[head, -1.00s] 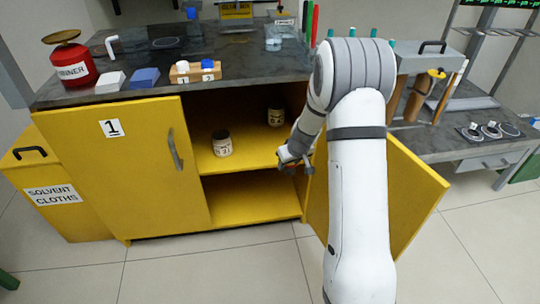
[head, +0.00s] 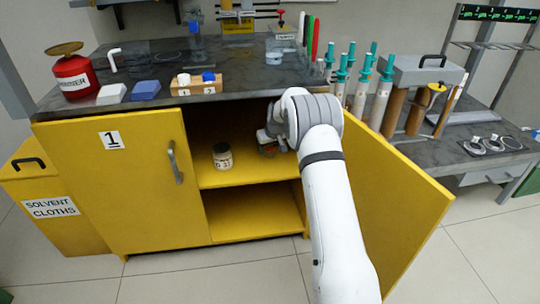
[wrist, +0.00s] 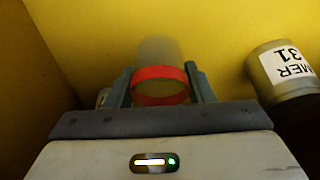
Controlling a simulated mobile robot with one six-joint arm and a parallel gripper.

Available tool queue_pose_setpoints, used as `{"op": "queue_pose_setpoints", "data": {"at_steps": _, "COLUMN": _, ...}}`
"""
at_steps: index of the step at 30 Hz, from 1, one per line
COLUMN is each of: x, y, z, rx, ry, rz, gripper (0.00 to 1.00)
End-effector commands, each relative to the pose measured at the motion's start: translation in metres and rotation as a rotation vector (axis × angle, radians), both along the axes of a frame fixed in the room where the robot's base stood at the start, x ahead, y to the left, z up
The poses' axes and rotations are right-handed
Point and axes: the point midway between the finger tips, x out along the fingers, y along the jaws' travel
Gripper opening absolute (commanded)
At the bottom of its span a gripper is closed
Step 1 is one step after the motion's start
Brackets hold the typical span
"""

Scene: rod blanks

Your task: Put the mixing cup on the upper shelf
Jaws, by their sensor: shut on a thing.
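The mixing cup is a translucent cup with a red band; it shows between my fingers in the wrist view (wrist: 160,75). My gripper (wrist: 160,88) is shut on it around the band. In the head view my gripper (head: 268,145) is inside the open yellow cabinet, low over the right part of the upper shelf (head: 238,179). I cannot tell whether the cup touches the shelf.
A labelled jar (head: 222,156) stands on the upper shelf left of my gripper; the wrist view shows it close at right (wrist: 283,70). The open right door (head: 385,195) stands beside my arm.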

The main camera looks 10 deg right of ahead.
Motion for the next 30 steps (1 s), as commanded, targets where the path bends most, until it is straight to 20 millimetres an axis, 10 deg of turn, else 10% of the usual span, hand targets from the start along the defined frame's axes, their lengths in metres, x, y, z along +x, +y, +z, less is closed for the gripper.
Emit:
{"op": "queue_pose_setpoints", "data": {"at_steps": 7, "x": 0.003, "y": 0.001, "z": -0.034, "rx": 0.0, "ry": 0.001, "rz": -0.001, "gripper": 0.27}}
{"op": "queue_pose_setpoints", "data": {"at_steps": 19, "x": 0.003, "y": 0.0, "z": -0.039, "rx": 0.0, "ry": -0.001, "rz": -0.002, "gripper": 0.27}}
{"op": "queue_pose_setpoints", "data": {"at_steps": 20, "x": 0.003, "y": 0.0, "z": -0.039, "rx": 0.0, "ry": -0.001, "rz": -0.002, "gripper": 0.49}}
{"op": "queue_pose_setpoints", "data": {"at_steps": 30, "x": 0.003, "y": 0.0, "z": -0.038, "rx": 0.0, "ry": -0.001, "rz": -0.002, "gripper": 0.7}}
